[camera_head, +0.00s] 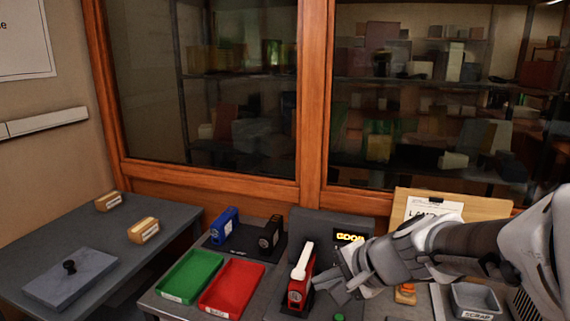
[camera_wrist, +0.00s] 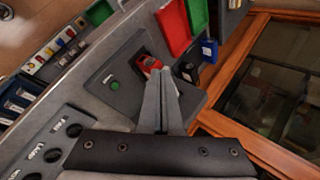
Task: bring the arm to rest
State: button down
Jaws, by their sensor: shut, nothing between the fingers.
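My gripper (camera_head: 322,286) comes in from the right in the head view. Its fingertips are just right of a red device (camera_head: 298,288) with a pale lever on top, which stands upright at the grey test unit. In the wrist view my fingers (camera_wrist: 160,76) are together with nothing between them. The red device (camera_wrist: 150,62) shows just past the fingertips there. Whether they touch it I cannot tell. The display (camera_head: 349,238) behind it reads "GOOD".
A green tray (camera_head: 190,274) and a red tray (camera_head: 232,290) lie left of the device. A blue device (camera_head: 224,224) and a black device (camera_head: 270,235) stand behind them. A scrap bin (camera_head: 474,301) is at right. Glass cabinet doors close off the back.

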jog(key=s+d+r+n+h+p, duration=0.2)
jog(key=s+d+r+n, duration=0.1)
jog(key=s, duration=0.4)
jog(key=s+d+r+n+g+h+p, duration=0.1)
jog(key=s+d+r+n+h+p, duration=0.2)
jog(key=s+r+n, duration=0.3)
jog(key=shift+s+d+n+h, duration=0.35)
jog(key=shift+s+n, duration=0.55)
jog(key=shift+s, duration=0.35)
